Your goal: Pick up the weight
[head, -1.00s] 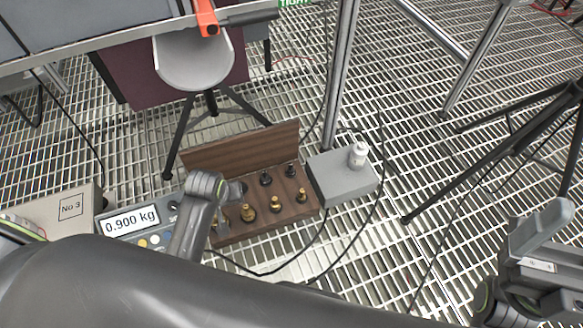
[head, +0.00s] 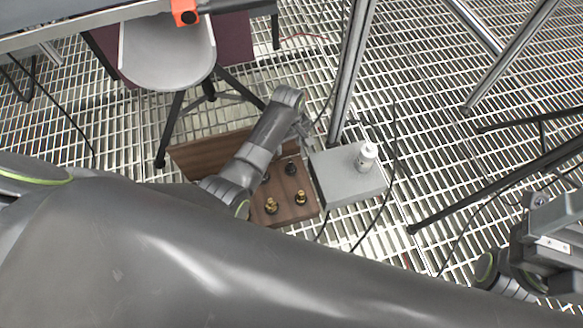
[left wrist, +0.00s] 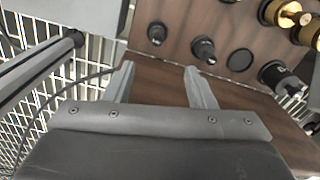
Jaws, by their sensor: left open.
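Several weights sit in a wooden case (head: 284,216): brass ones (head: 271,206) along the front and a black one (head: 290,168) behind. In the left wrist view, black weights (left wrist: 203,48) and brass weights (left wrist: 282,13) stand in the wood. I cannot tell which weight the task means. My left gripper (left wrist: 160,76) is open and empty, its fingers over the wood just short of the black weights. In the head view my left arm hides part of the case, and the left gripper (head: 305,128) is partly hidden. My right gripper (head: 550,222) is at the right edge, away from the case.
A seat on a dark tripod (head: 168,50) is behind the case. Cables cross the grating floor.

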